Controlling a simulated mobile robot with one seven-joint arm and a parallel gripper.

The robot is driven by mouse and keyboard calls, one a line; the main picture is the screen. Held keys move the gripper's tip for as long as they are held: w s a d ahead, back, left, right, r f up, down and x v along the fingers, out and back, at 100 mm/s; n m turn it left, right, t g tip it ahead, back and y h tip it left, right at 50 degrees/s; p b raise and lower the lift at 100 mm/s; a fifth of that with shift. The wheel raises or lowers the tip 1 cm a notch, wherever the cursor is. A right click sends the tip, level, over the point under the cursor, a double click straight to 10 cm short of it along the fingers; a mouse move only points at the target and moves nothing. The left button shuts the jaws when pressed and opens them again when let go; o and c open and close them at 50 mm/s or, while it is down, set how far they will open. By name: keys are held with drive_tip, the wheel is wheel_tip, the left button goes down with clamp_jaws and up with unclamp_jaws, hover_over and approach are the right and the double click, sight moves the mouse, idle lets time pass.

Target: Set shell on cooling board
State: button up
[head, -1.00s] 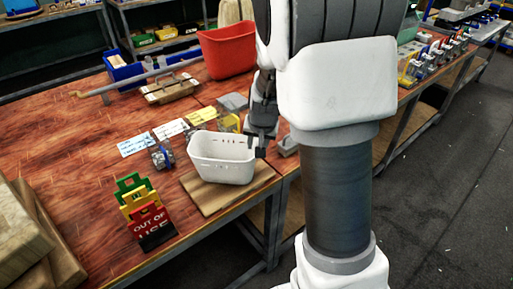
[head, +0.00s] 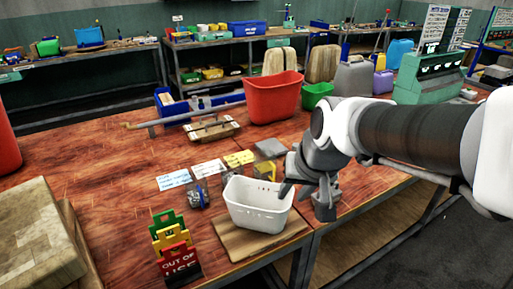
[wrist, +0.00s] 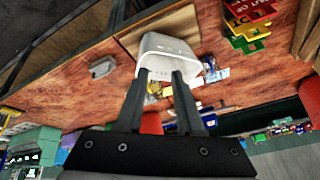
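The shell appears to be the white open-topped bin (head: 258,204), upright over the light wooden board (head: 232,244) at the table's front edge. It seems to rest on the board, with its base inside the board's edges. My gripper (head: 305,198) is just right of the bin's rim, its near finger close to the rim; I cannot tell whether they touch. In the wrist view, the two fingers of my gripper (wrist: 161,72) stand apart with nothing between them. The bin (wrist: 165,50) and board (wrist: 128,42) lie beyond the tips.
Red, yellow and green tags (head: 174,246), one reading "OUT OF USE", stand left of the board. Label cards (head: 207,168) lie behind the white bin.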

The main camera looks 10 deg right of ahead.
drive_tip(key=s+a+r+n, duration=0.1)
drive_tip(key=s+r+n, duration=0.1)
drive_tip(key=s, duration=0.8)
drive_tip(key=shift+a+r+h, duration=0.3)
drive_tip(key=shift+r, duration=0.05)
drive_tip(key=shift+s, duration=0.1)
drive_tip(key=shift+r+p, duration=0.65)
drive_tip(key=shift+p, duration=0.05)
